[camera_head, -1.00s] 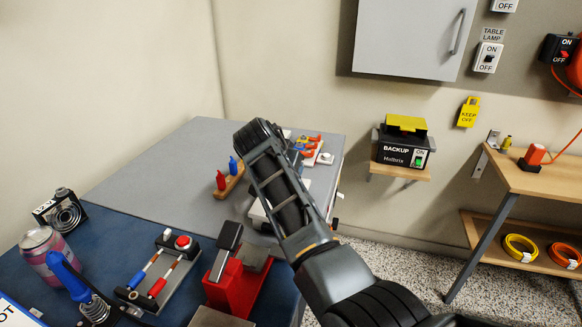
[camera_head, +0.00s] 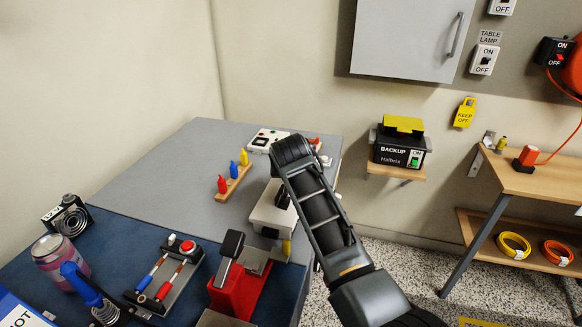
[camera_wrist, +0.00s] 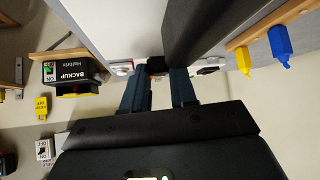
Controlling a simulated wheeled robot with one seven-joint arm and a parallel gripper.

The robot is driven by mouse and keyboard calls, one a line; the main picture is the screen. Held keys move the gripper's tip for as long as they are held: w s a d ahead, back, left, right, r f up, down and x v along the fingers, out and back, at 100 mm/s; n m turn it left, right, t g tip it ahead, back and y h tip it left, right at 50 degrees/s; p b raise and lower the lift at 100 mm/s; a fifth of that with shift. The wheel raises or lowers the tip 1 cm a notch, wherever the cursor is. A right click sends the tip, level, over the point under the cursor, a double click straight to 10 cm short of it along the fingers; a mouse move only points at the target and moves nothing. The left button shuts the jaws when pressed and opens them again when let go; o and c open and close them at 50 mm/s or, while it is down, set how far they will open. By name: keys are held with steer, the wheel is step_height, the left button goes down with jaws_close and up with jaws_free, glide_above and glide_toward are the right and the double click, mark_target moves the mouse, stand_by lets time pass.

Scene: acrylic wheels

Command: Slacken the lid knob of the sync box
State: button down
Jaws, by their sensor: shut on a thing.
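A pale grey-white box (camera_head: 266,212), which I take to be the sync box, stands at the right edge of the grey tabletop, partly hidden by my arm. In the wrist view its pale face (camera_wrist: 110,25) fills the top middle. My gripper (camera_wrist: 156,74) has its two fingers on either side of a small black part, apparently the lid knob (camera_wrist: 154,62), and is shut on it. The fingertips partly cover the knob, so its turn cannot be read. A thick dark bar (camera_wrist: 200,30) crosses the box beside the fingers. In the head view my arm hides most of the gripper.
A wooden rack (camera_head: 233,184) with red, blue and yellow pegs stands left of the box. A white panel (camera_head: 266,139) lies behind. A red device with a black lever (camera_head: 238,285) stands in front. The backup unit (camera_head: 400,150) is on a wall shelf to the right.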

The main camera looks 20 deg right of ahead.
steer(key=shift+n+y, duration=0.3)
steer(key=shift+n, duration=0.2)
steer(key=c, duration=0.9)
jaws_free()
steer(key=shift+a+f, duration=0.1)
steer(key=shift+f, duration=0.05)
